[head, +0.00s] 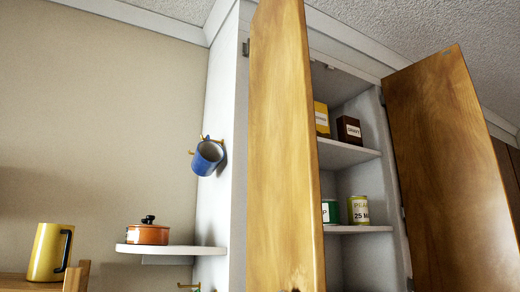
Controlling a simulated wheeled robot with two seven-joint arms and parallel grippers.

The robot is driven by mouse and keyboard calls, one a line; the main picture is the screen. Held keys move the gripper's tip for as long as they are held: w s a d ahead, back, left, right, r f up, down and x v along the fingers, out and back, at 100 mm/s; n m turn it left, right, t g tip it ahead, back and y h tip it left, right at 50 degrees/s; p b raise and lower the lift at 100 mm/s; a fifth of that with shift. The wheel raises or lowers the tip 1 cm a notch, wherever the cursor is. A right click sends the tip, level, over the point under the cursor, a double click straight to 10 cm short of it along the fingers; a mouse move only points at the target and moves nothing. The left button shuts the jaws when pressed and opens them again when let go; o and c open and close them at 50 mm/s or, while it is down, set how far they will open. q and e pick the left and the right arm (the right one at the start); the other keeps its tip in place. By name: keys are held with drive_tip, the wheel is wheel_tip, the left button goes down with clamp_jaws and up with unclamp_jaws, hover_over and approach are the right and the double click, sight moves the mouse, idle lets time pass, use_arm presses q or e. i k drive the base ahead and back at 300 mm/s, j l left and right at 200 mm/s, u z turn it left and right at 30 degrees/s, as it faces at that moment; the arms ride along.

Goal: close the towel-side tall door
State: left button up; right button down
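A tall cabinet stands open, with two wooden doors. The left tall door (280,150) is swung out toward me and hides part of the cabinet's inside. The right tall door (450,175) is swung out to the right. No towel can be made out, so I cannot tell from this view which door is the towel-side one. A small dark spot shows at the left door's bottom edge; I cannot tell what it is. Neither of my grippers is in view.
The shelves hold a yellow box (321,119), a brown box (349,130), a green can (329,211) and a pale can (359,210). At left are a blue mug (207,157) on a hook, an orange pot (148,234) on a small shelf (170,250) and a yellow pitcher (46,252).

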sight(285, 248)
drive_tip(key=k+j+z, duration=0.1)
drive_tip(key=k+j, duration=0.25)
drive_tip(key=j, duration=0.2)
drive_tip(key=k+j+z, duration=0.1)
drive_tip(key=k+j, duration=0.25)
drive_tip(key=j, duration=0.2)
drive_tip(key=k+j+z, duration=0.1)
drive_tip(key=k+j, duration=0.3)
drive_tip(key=j, duration=0.1)
